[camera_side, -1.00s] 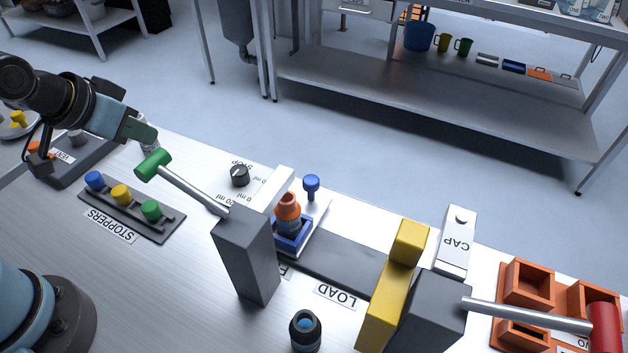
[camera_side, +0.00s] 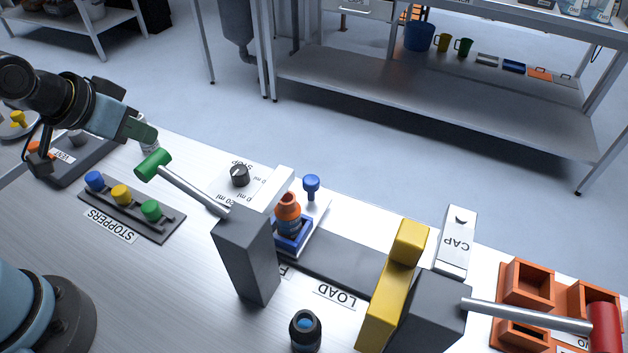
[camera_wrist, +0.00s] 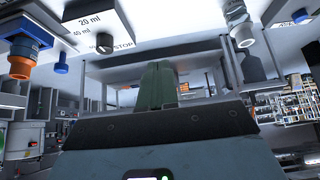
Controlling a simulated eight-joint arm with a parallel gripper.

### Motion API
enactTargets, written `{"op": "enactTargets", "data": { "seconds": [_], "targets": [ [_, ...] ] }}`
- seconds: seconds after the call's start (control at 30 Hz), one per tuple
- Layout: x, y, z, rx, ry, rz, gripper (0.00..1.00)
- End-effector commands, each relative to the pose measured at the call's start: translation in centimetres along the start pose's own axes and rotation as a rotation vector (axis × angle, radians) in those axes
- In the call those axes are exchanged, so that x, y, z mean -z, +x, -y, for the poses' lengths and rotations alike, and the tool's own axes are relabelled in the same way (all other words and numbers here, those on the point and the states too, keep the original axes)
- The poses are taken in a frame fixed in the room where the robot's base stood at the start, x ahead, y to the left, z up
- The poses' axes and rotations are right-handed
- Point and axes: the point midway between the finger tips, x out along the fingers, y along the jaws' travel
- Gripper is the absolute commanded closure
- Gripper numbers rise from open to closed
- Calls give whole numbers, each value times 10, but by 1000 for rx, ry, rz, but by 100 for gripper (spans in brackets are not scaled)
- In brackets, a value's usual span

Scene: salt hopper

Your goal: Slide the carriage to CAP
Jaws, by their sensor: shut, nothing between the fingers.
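The blue carriage (camera_side: 291,240) sits on the dark rail (camera_side: 345,264) at its left end, beside the grey post with the green-handled lever. A small vessel with an orange top (camera_side: 288,208) stands in it. A blue knob (camera_side: 311,184) stands up just behind the carriage. The CAP station (camera_side: 457,242) is to the right, past the LOAD label (camera_side: 336,294). My gripper (camera_side: 148,141) is shut and empty at the left, close above the green lever handle (camera_side: 153,165). In the wrist view its green fingers (camera_wrist: 158,86) are together; the blue carriage (camera_wrist: 31,33) shows at upper left.
The grey post (camera_side: 247,258) and its lever stand in front of the carriage. A yellow block (camera_side: 390,295) and a red-handled lever (camera_side: 604,328) are at the right, with orange bins (camera_side: 528,282). A stopper rack (camera_side: 130,208) and a dial (camera_side: 240,175) are on the left.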

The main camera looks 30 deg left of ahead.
Motion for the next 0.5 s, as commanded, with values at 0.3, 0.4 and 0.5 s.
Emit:
{"op": "enactTargets", "data": {
  "seconds": [0.3,0.4,0.5],
  "targets": [
    [0,0,0,0,0,0,100],
    [0,0,0,0,0,0,92],
    [5,-1,-4,-7,-5,12,77]
  ]
}}
